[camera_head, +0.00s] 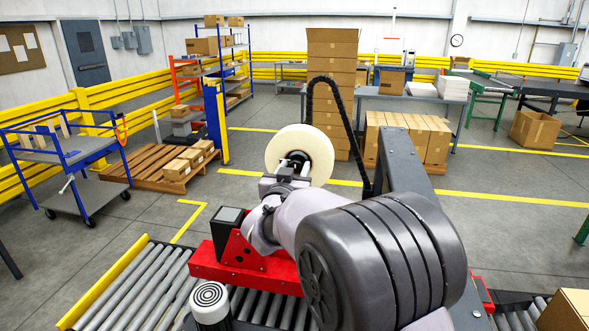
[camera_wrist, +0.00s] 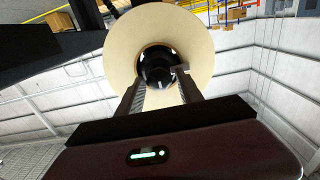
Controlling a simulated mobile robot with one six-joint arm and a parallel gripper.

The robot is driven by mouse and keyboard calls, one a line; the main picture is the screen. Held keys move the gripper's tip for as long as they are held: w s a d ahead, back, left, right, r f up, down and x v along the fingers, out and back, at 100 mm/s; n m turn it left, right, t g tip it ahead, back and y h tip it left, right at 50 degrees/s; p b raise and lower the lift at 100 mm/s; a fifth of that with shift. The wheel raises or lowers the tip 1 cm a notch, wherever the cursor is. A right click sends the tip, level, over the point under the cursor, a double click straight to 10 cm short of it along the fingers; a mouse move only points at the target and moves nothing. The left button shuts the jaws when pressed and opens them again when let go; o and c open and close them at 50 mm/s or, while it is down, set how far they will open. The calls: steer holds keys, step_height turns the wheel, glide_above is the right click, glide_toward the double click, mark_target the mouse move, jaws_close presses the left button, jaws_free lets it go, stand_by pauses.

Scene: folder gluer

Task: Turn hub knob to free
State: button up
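A large cream roll (camera_head: 312,148) stands on edge beyond the end of my arm in the head view, and it fills the top middle of the wrist view (camera_wrist: 120,45). Its dark round hub (camera_wrist: 154,62) sits in the centre hole. A small grey tab (camera_wrist: 181,68) shows at the hub's right side. My gripper (camera_wrist: 160,77) points at the hub, with its two fingers apart, one toward each side of it. I cannot tell whether the fingertips touch the hub. The knob's markings are not visible.
A dark machine beam (camera_head: 405,165) with a black cable chain (camera_head: 345,120) stands right of the roll. A red bracket (camera_head: 240,262) sits above the roller conveyor (camera_head: 140,290) in front. A pallet of cartons (camera_head: 405,140) and a tall carton stack (camera_head: 333,55) stand behind.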

jaws_close()
